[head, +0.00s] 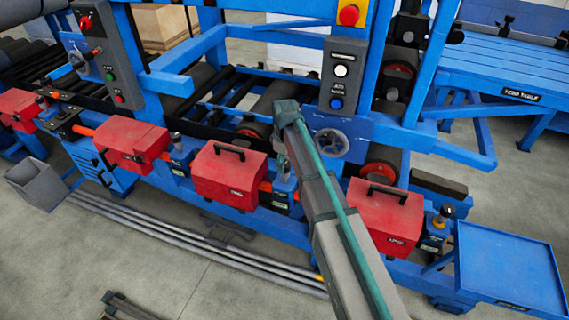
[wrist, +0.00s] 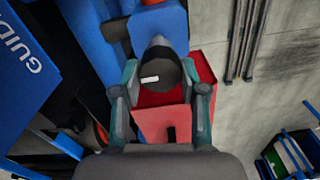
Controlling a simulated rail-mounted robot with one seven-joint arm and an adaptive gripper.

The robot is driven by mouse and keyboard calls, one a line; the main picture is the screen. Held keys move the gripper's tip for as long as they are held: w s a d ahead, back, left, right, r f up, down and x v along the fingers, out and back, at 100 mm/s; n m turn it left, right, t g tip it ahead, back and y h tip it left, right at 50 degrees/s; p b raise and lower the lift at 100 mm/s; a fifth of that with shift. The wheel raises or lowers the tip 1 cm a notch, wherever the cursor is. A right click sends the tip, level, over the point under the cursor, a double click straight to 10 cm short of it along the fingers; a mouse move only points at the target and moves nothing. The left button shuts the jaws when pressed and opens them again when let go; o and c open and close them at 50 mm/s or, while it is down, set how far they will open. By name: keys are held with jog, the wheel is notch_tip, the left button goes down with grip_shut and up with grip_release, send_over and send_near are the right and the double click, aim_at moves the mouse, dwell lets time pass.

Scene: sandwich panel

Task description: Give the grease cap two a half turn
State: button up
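A dark round grease cap (wrist: 157,77) with a short white mark on its top shows in the wrist view, on a grey neck above a blue mount. My gripper (wrist: 160,92) is open, with one finger on each side of the cap's near edge and a visible gap to it on both sides. I cannot tell the height between fingertips and cap. In the head view my gripper (head: 281,160) points down beside the middle red box, and my arm hides most of the cap there. No number is readable on the cap.
A red box (wrist: 207,70) lies right behind the cap; in the head view it is the middle red box (head: 229,176). Another dark cap (head: 177,138) stands to the left. A handwheel (head: 331,143) and button panel (head: 341,80) are close to my arm.

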jog(key=c, duration=0.5)
